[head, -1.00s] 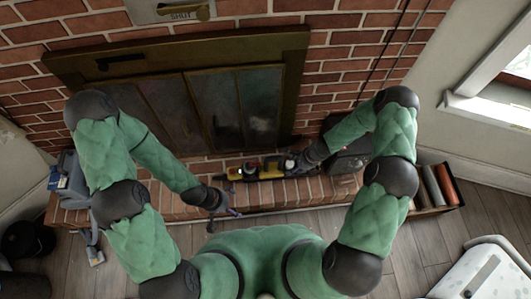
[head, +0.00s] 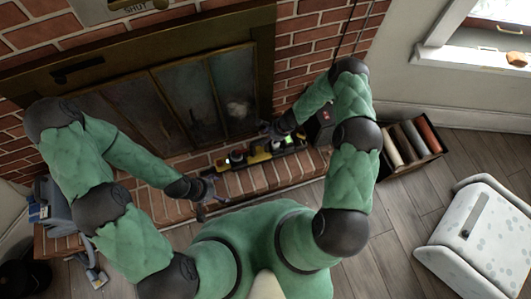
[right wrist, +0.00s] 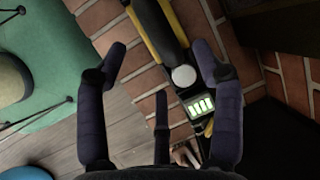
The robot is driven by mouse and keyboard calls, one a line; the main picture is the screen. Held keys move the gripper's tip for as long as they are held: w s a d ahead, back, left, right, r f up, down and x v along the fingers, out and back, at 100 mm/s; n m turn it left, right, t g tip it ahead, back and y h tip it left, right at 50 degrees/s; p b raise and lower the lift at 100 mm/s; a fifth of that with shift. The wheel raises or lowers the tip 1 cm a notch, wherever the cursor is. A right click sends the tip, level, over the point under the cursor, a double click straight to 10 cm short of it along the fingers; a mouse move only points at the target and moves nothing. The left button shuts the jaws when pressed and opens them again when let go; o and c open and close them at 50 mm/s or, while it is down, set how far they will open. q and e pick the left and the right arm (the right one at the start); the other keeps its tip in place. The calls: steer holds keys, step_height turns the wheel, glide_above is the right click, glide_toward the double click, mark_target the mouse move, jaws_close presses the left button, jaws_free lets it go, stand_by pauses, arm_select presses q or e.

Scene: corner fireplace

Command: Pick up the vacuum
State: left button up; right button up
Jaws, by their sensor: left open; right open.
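The vacuum (head: 262,153) looks like a long black and yellow device lying along the brick hearth in front of the fireplace. In the right wrist view its yellow and black body (right wrist: 158,28) lies beyond the fingers, with a pale round knob and a lit green display. My right gripper (head: 268,128) is close to it, on its fireplace side; the wrist view shows the fingers (right wrist: 158,65) spread, with nothing between them held. My left gripper (head: 213,187) is open and empty near the hearth's front edge, left of the vacuum.
The fireplace doors (head: 195,105) stand just behind the hearth (head: 265,178). A box of rolls (head: 412,142) is to the right, and a white speckled cabinet (head: 482,235) is at lower right. A blue-grey appliance (head: 52,207) stands at left. Wooden floor between is clear.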

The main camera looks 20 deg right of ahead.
steer(key=b+x, duration=0.1)
steer(key=x, duration=0.2)
steer(key=shift+w+f, duration=0.2)
steer(key=shift+f, duration=0.05)
jaws_close()
steer(key=shift+w+r, duration=0.1)
steer(key=shift+r, duration=0.1)
